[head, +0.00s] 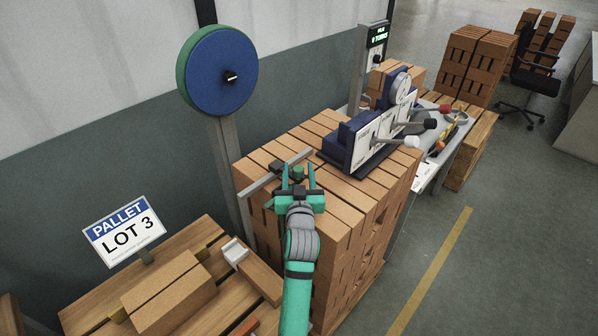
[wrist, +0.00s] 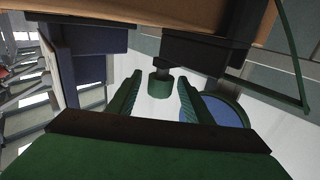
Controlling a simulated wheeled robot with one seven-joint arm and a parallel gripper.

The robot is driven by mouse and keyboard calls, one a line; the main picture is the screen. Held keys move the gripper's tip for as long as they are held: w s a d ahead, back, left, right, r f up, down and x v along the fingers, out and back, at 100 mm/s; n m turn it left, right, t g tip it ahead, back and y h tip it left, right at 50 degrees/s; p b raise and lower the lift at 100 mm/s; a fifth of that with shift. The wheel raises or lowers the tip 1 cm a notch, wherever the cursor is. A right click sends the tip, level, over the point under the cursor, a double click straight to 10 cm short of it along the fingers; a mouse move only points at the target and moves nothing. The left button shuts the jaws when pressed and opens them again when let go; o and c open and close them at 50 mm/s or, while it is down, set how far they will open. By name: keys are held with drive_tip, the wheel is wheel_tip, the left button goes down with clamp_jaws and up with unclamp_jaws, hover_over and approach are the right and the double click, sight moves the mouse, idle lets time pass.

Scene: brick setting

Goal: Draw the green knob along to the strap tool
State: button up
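The green knob (head: 298,172) sits at a grey rail (head: 262,184) above the brick stack. My gripper (head: 298,168) is open, with one teal finger on each side of the knob. In the wrist view the knob (wrist: 160,84) hangs below a dark mount, between the spread fingers (wrist: 160,80), with a gap on both sides. I cannot tell surely which thing is the strap tool. A small white and grey piece (head: 235,250) lies on a brick at the lower left, and a yellow and black item (head: 447,137) lies on the grey table.
Blue-backed lever units (head: 352,140) stand on the brick stack (head: 350,235), right of my gripper. A blue disc (head: 215,72) on a post rises at the left.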

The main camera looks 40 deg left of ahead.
drive_tip(key=v, duration=1)
drive_tip(key=shift+s+d, duration=0.25)
drive_tip(key=shift+s, duration=0.05)
